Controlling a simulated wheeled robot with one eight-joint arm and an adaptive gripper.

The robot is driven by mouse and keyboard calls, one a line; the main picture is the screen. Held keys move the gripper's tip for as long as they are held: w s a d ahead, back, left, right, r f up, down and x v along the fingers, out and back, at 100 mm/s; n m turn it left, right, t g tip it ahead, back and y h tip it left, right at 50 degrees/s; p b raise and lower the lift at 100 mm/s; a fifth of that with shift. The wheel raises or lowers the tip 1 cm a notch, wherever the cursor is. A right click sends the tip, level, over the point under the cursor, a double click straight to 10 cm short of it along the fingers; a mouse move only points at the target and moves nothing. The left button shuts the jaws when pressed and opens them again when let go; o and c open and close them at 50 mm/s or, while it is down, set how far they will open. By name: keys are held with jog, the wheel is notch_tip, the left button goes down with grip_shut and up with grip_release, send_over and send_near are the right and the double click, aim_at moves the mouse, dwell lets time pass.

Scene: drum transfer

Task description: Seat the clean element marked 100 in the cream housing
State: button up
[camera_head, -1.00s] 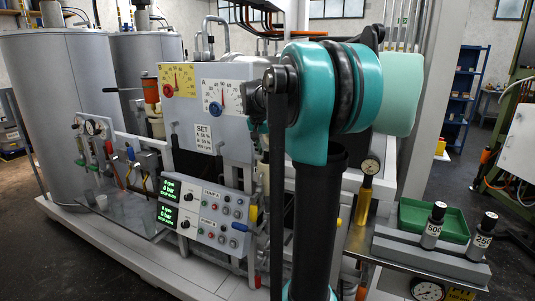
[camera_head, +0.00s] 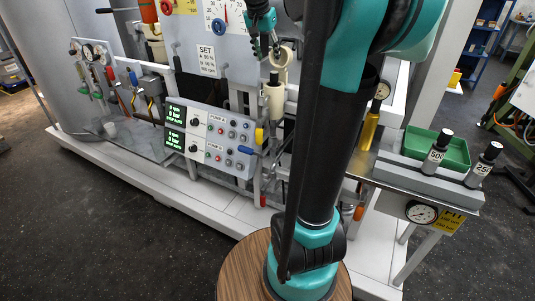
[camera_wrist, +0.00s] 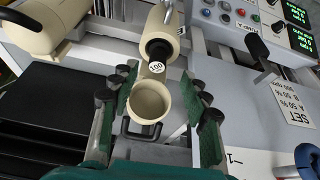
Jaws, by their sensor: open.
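The element marked 100 (camera_wrist: 157,66) has a black knob and white label. It stands in the mouth of a cream housing (camera_wrist: 160,28) in the wrist view; how deep it sits I cannot tell. In the head view its black knob (camera_head: 274,77) shows above the cream housing (camera_head: 273,100). A hollow cream cap (camera_wrist: 150,100) with a dark handle lies tipped open beside the mouth; it also shows in the head view (camera_head: 284,57). My gripper (camera_wrist: 158,105) is open and empty, its green fingers on either side of the cap in the picture. Contact is not clear.
Elements marked 50 (camera_head: 436,158) and 25 (camera_head: 479,172) stand in a grey rack at right by a green tray (camera_head: 440,146). Another cream housing (camera_wrist: 42,25) is left in the wrist view. A control panel (camera_head: 212,138), pipes and a brass fitting (camera_head: 369,128) crowd the area.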

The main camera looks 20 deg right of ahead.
jog(key=s+a+f+n+y, duration=0.1)
jog(key=s+a+f+n, duration=0.3)
jog(key=s+f, duration=0.8)
jog(key=s+a+f+n+t+y, duration=0.1)
jog(key=s+a+f+n, duration=0.3)
jog(key=s+f, duration=0.9)
notch_tip(320, 180, down, 8)
jog(key=shift+s+r+y, duration=0.1)
jog(key=shift+s+y, duration=0.15)
jog(key=shift+y, duration=0.25)
